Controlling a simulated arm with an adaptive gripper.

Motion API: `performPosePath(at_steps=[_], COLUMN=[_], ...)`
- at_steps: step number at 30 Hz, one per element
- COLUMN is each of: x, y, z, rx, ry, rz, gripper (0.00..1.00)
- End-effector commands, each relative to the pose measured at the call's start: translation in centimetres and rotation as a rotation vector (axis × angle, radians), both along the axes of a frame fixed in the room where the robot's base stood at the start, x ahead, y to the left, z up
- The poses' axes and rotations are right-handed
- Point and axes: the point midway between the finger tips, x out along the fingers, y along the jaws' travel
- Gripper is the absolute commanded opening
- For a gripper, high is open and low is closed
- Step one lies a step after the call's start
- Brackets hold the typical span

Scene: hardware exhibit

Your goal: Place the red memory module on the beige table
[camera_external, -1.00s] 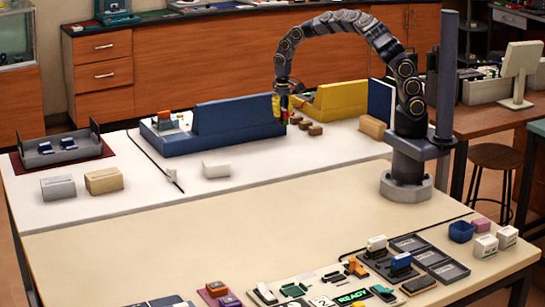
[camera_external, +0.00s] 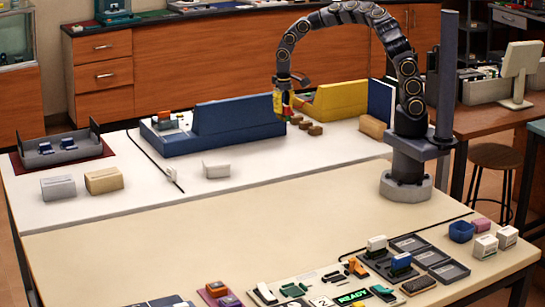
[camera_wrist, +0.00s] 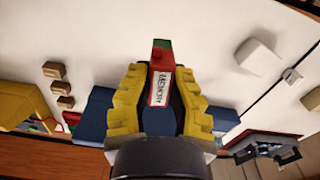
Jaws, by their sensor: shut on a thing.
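The red memory module (camera_wrist: 160,58) shows in the wrist view between my gripper's yellow fingers, with a white printed label and a green end. My gripper (camera_wrist: 160,95) is shut on it. In the external view my gripper (camera_external: 283,104) is at the right end of the blue sloped holder, over the far white surface. The module shows there only as a small red patch (camera_external: 286,100). The beige table (camera_external: 270,225) lies nearer the camera, with its middle bare; the module is away from it.
Small brown blocks (camera_external: 305,126) lie right of the blue holder (camera_external: 235,125). A yellow holder (camera_external: 345,101) stands behind them. White (camera_external: 216,170) and tan (camera_external: 104,180) boxes stand left. Trays and small parts crowd the beige table's front right edge (camera_external: 385,270).

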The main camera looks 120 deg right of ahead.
Motion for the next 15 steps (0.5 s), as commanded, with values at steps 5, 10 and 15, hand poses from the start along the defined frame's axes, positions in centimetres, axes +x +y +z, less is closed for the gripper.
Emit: performPosePath(at_steps=[5, 10, 15], x=[7.9, 14.3, 18.7], y=[5.3, 12.8, 21.5], z=[3.0, 6.0, 8.7], rx=[-0.006, -0.004, -0.005], ry=[-0.001, -0.001, -0.003], rz=[0.305, 0.617, 0.927], gripper=[0.0, 0.0, 0.0])
